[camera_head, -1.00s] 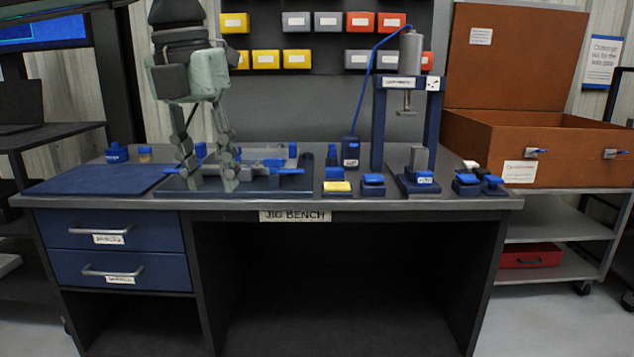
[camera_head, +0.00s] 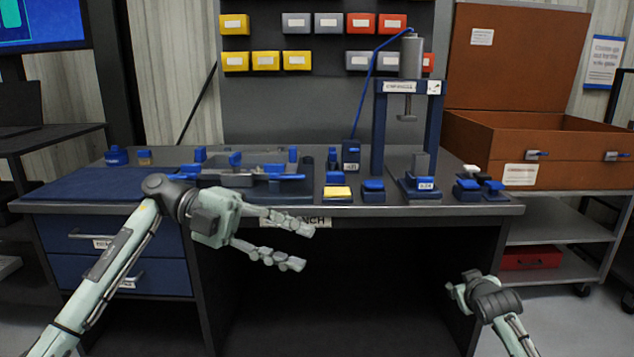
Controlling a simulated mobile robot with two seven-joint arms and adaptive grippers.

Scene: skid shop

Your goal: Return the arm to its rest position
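My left arm comes in from the lower left. Its gripper (camera_head: 300,246) is in front of the bench's front edge, with its two fingers spread apart, pointing right, and nothing between them. My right gripper (camera_head: 462,302) is low at the lower right, in front of the bench's right leg. It is seen mostly from behind and its fingers are largely hidden, so its opening cannot be made out. The jig bench (camera_head: 400,210) stands ahead. Its name label is partly covered by my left gripper's upper finger.
On the bench are a blue mat (camera_head: 75,195), a dark tray (camera_head: 285,190) with blue-handled parts, a press (camera_head: 378,130), and several small blue blocks. An open brown chest (camera_head: 560,150) stands on a cart at right. Two blue drawers are behind my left arm.

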